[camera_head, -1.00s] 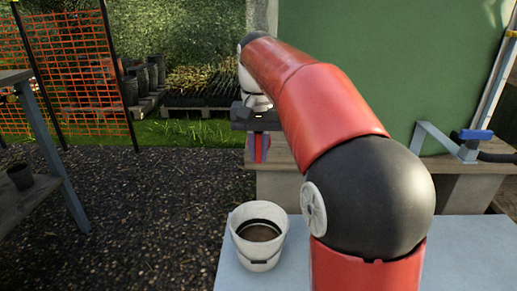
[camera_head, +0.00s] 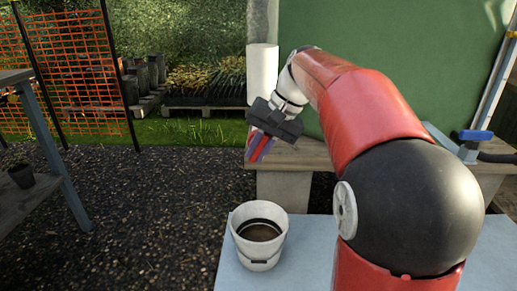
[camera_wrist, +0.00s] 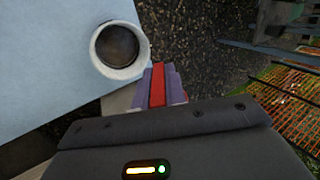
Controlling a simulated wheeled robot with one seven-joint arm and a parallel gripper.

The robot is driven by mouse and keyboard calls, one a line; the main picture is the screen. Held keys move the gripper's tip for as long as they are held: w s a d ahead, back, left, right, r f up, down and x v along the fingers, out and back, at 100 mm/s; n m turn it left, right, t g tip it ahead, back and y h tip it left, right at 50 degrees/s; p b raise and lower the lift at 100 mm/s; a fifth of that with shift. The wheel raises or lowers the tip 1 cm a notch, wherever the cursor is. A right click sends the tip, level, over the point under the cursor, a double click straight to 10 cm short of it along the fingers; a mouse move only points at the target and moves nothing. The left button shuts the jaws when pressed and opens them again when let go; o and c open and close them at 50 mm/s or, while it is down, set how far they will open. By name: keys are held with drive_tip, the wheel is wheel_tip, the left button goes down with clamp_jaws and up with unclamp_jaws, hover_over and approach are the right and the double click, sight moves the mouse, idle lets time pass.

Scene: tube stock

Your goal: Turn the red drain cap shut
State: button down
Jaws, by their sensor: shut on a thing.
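My gripper (camera_head: 259,153) hangs at the front left edge of the bench, its fingers pointing down and tilted to the left. Its purple fingers are shut on a narrow red part, which I take to be the red drain cap (camera_wrist: 157,86). In the wrist view it shows as a red strip between the two fingers. The rest of the cap is hidden, and I cannot tell what it sits on. A white upright cylinder (camera_head: 262,74) stands behind my gripper.
A white bucket (camera_head: 247,262) with dark contents stands on the pale blue table (camera_head: 301,249) below my gripper. A blue-handled valve (camera_head: 475,135) is on the bench (camera_head: 318,154) at right. A grey table (camera_head: 45,190) stands at left, with open gravel between.

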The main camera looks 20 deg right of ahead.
drive_tip(key=t+y+b, duration=0.1)
drive_tip(key=y, duration=0.2)
drive_tip(key=shift+f+y, duration=0.1)
drive_tip(key=shift+y, duration=0.2)
drive_tip(key=t+y+b, duration=0.1)
drive_tip(key=y+b, duration=0.1)
drive_tip(key=y, duration=0.1)
drive_tip(key=shift+b, duration=0.35)
drive_tip(key=t+y+b, duration=0.1)
drive_tip(key=y+b, duration=0.1)
drive_tip(key=y, duration=0.1)
drive_tip(key=shift+a+r+t+y+b, duration=0.15)
drive_tip(key=shift+t+y+b, duration=0.1)
drive_tip(key=shift+y+b, duration=0.3)
drive_tip(key=shift+d+r+t+y+b, duration=0.1)
drive_tip(key=shift+t+y+b, duration=0.2)
drive_tip(key=shift+y, duration=0.35)
drive_tip(key=c, duration=1.4)
unclamp_jaws()
drive_tip(key=shift+c, duration=0.2)
